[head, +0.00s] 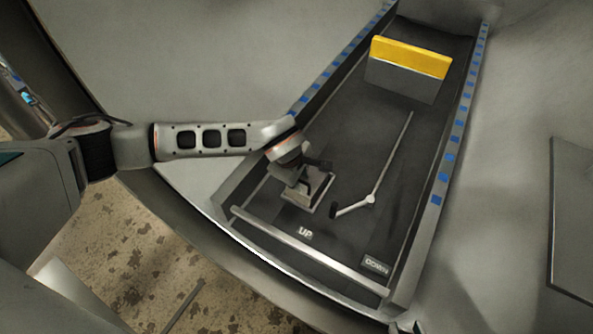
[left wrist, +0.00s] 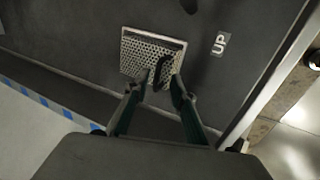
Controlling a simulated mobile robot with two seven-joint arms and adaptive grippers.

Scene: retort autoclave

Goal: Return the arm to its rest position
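My left arm reaches in from the left over a dark sloping panel (head: 395,130) in the head view. My left gripper (head: 312,180) is low over a small perforated metal plate (head: 297,200) on that panel. In the left wrist view, the two fingers of the left gripper (left wrist: 160,82) stand apart above the plate (left wrist: 132,50). A dark upright piece (left wrist: 163,70) on the plate shows between the fingertips; I cannot tell whether they touch it. A small piece at the bottom edge of the head view may be part of my right gripper (head: 405,327); its state is unclear.
A thin lever (head: 392,155) with a black grip lies right of the plate. A yellow-topped block (head: 411,57) stands farther up the panel. A metal bar (head: 305,250) crosses the front, near UP and DOWN labels. Blue-marked rails edge the panel.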

